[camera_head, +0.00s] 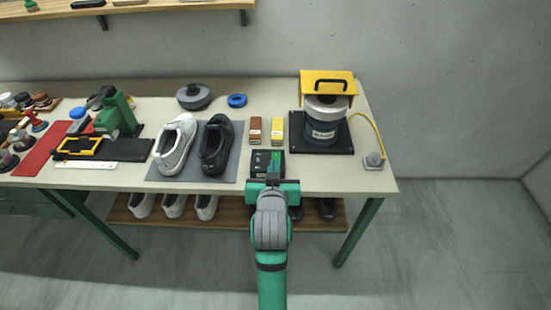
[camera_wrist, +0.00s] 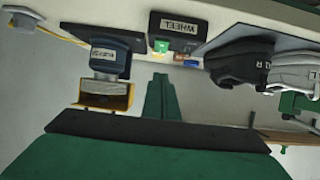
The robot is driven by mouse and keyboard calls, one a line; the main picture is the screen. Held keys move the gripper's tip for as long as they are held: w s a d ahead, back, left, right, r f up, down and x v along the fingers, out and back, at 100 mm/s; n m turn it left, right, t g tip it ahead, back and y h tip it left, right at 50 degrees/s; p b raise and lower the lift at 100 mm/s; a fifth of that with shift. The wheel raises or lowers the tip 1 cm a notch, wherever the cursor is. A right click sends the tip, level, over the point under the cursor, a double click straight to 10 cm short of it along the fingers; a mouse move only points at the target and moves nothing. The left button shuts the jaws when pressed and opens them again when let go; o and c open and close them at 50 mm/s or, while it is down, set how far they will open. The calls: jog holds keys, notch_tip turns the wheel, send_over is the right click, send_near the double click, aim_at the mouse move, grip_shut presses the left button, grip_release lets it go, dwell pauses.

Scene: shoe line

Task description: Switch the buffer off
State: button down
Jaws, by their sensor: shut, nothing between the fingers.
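The buffer (camera_head: 325,128) is a dark drum-shaped machine under a yellow hood (camera_head: 327,86), standing on a black base at the table's right. It also shows upside down in the wrist view (camera_wrist: 108,60). A small black switch box (camera_head: 257,160) sits at the table's front edge, left of the buffer. In the wrist view the box (camera_wrist: 178,27) reads "WHEEL" and has a green part (camera_wrist: 161,45) on it. My gripper (camera_head: 273,170) is shut and empty, close to the box and partly covering it. The wrist view shows the fingers (camera_wrist: 159,82) together; contact cannot be told.
A white shoe (camera_head: 174,146) and a black shoe (camera_head: 215,148) stand on a grey mat left of the box. Brown (camera_head: 255,130) and yellow (camera_head: 278,131) small boxes stand behind it. A yellow cable runs to a grey plug (camera_head: 374,161) at the right.

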jog(key=s, duration=0.4)
jog(key=shift+s+d+r, duration=0.1)
jog(key=shift+s+r, duration=0.1)
jog(key=shift+s, duration=0.2)
jog(key=shift+f, duration=0.1)
jog(key=s+f, duration=1.3)
jog(key=s, duration=0.1)
jog(key=s+d+t, duration=0.1)
jog(key=s+t, duration=0.1)
jog(key=s, duration=1.8)
jog(key=shift+s, duration=0.35)
